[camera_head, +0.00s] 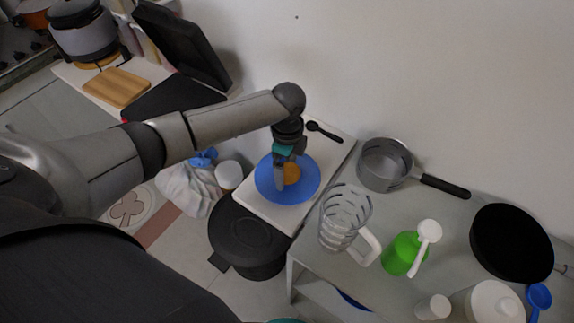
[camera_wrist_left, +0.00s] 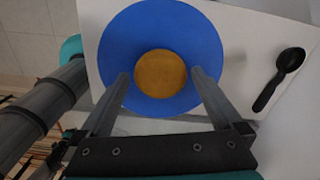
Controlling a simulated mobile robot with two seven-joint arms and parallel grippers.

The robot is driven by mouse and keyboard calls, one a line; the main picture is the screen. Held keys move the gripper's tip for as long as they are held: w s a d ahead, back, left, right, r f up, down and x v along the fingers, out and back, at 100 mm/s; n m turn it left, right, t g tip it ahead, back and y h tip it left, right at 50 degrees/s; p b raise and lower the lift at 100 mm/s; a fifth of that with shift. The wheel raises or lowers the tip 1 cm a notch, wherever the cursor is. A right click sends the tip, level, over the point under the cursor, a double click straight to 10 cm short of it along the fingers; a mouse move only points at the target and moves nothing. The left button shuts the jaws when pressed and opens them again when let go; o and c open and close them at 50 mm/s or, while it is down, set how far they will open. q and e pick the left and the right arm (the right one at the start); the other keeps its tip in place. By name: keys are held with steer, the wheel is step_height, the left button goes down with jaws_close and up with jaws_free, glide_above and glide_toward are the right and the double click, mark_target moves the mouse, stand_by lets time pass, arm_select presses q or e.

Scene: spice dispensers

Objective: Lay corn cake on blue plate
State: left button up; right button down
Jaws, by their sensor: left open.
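The corn cake (camera_head: 292,173) is a round orange-yellow disc lying on the blue plate (camera_head: 309,186), near its middle. In the left wrist view the corn cake (camera_wrist_left: 160,73) sits inside the rim of the blue plate (camera_wrist_left: 122,36). My left gripper (camera_head: 286,184) is above the plate. Its two fingers (camera_wrist_left: 160,74) are open, one on each side of the cake, with visible gaps between them and the cake. In the head view the gripper hides part of the plate and cake. My right gripper is in neither view.
The plate rests on a white board (camera_head: 283,217) with a black spoon (camera_head: 324,131). To the right stand a saucepan (camera_head: 385,165), a clear jug (camera_head: 343,215), a green bottle (camera_head: 404,254) and a black pan (camera_head: 511,242). A black bin (camera_head: 247,237) stands below the board.

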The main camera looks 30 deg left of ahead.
mark_target(287, 171)
arm_select(q)
step_height(287, 171, up, 12)
steer(key=p, duration=0.2)
steer(key=shift+r, duration=0.15)
stand_by(0.5)
